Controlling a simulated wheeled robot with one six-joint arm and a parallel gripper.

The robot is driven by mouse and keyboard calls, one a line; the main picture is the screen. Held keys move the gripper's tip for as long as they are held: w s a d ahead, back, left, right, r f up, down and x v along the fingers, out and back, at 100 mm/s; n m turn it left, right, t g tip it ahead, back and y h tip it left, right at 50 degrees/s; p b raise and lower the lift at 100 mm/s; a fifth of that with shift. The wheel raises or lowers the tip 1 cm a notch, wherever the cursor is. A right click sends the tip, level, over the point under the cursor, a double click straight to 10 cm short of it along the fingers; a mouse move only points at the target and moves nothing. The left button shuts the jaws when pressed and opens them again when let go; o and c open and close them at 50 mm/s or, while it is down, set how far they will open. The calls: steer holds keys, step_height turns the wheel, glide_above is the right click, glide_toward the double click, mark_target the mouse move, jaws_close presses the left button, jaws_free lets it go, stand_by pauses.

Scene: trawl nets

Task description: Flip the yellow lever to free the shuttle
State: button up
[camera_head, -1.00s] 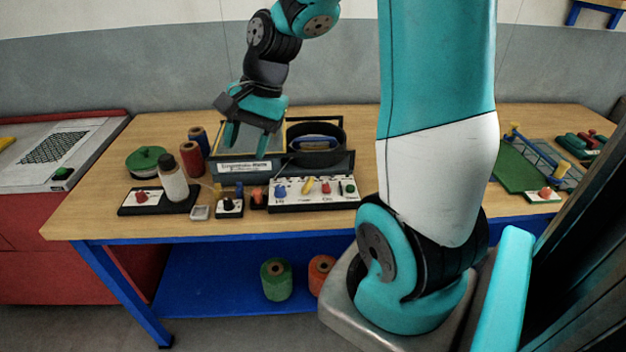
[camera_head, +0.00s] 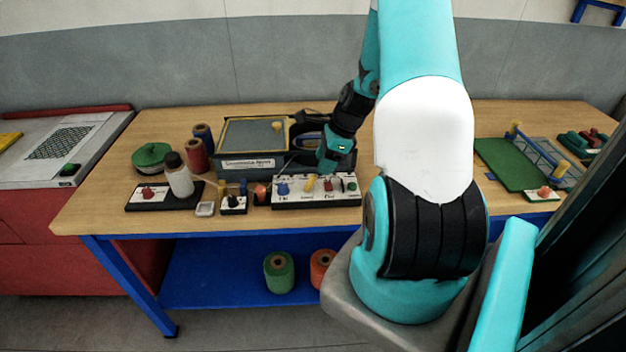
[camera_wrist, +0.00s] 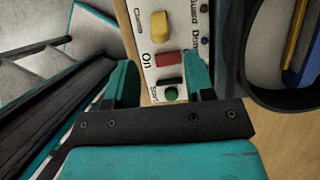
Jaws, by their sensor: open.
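The yellow lever (camera_head: 310,183) stands on the white control panel (camera_head: 290,203) at the table's front. In the wrist view the yellow lever (camera_wrist: 159,25) is at the top, by the label "Clamp". My gripper (camera_head: 325,163) is open and empty at the panel's right part. In the wrist view my gripper's (camera_wrist: 161,83) fingers frame the red switch (camera_wrist: 169,59) and the green button (camera_wrist: 171,94), with the lever farther out beyond the tips. A blue piece (camera_wrist: 303,55), perhaps the shuttle, shows in a dark round holder at right; my arm partly hides the holder in the head view.
A grey box (camera_head: 248,165) stands behind the panel. A small panel with a knob (camera_head: 233,204), a bottle (camera_head: 179,180) and spools (camera_head: 196,155) are to the left. A green board (camera_head: 507,165) lies at right. Bare tabletop (camera_head: 110,175) shows at far left.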

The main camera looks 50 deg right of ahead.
mark_target(313, 183)
steer(key=p+x, duration=0.1)
steer(key=x, duration=0.7)
jaws_close()
